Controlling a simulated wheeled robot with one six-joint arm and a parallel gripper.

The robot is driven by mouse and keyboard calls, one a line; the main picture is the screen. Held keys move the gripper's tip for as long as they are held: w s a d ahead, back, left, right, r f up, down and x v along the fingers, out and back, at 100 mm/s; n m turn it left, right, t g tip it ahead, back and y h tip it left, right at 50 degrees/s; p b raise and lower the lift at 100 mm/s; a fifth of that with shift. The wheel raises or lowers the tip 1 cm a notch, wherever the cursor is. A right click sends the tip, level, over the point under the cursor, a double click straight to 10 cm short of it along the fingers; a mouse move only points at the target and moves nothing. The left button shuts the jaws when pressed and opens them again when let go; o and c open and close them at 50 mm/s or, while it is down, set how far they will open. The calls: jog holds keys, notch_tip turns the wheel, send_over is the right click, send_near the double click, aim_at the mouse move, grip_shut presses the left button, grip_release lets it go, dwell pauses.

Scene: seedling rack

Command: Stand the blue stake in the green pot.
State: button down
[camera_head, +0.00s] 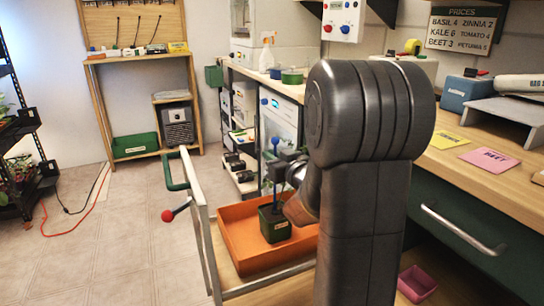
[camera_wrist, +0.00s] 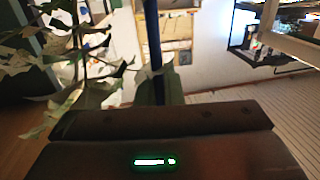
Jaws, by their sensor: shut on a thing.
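The blue stake (camera_head: 275,146), with a round blue top, stands about upright in the head view. Its lower part is in line with the green pot (camera_head: 276,228). I cannot tell whether its foot is inside the pot or just in front of or above it. The pot has a pale label and stands in an orange tray. My gripper (camera_head: 280,166) is shut on the stake below its top; the fingers are small and dark there. In the wrist view the stake (camera_wrist: 152,40) runs upright at the middle, and its lower end is hidden.
The orange tray (camera_head: 226,228) sits on a cart with a metal rail (camera_head: 206,250) and a red-knobbed lever (camera_head: 168,215). Leaves (camera_wrist: 85,80) fill the wrist view's left. A wooden bench (camera_head: 460,190) is at right, a pink pot (camera_head: 417,283) below it. Floor at left is mostly clear.

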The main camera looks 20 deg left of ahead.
jog(key=c, duration=1.5)
grip_release()
jog(key=p+v, duration=0.3)
jog(key=v, duration=1)
jog(key=shift+d, duration=0.4)
jog(key=shift+s+f, duration=0.1)
jog(key=b+x, duration=0.2)
jog(key=x, duration=0.8)
jog(key=shift+s, duration=0.1)
